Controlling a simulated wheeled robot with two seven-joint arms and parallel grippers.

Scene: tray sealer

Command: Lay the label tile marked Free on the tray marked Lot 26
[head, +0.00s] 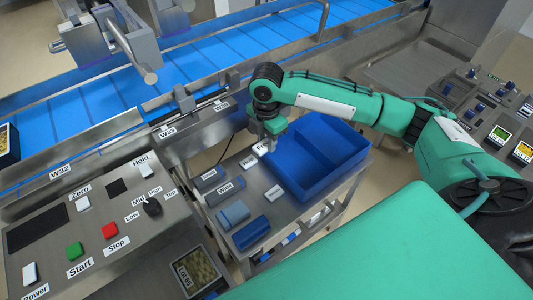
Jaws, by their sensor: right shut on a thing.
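My right gripper (270,138) points down beside the left end of the blue bin and is shut on a small white label tile (262,148). The tile's marking is too small to read surely. Two more white tiles, a near one (274,193) and a far one (249,162), lie on the steel side table; I cannot read which is marked Free. A food tray (199,270) at the bottom seems to read Lot 65. Another tray (8,143) is cut off at the left edge, its mark unreadable. I see no tray legibly marked Lot 26. My left gripper is out of view.
The blue divided bin (315,160) stands right of the tiles. Grey tiles (225,191) and blue blocks (251,233) lie on the side table (290,222). A button panel (100,225) is at left; a blue conveyor (190,80) runs behind.

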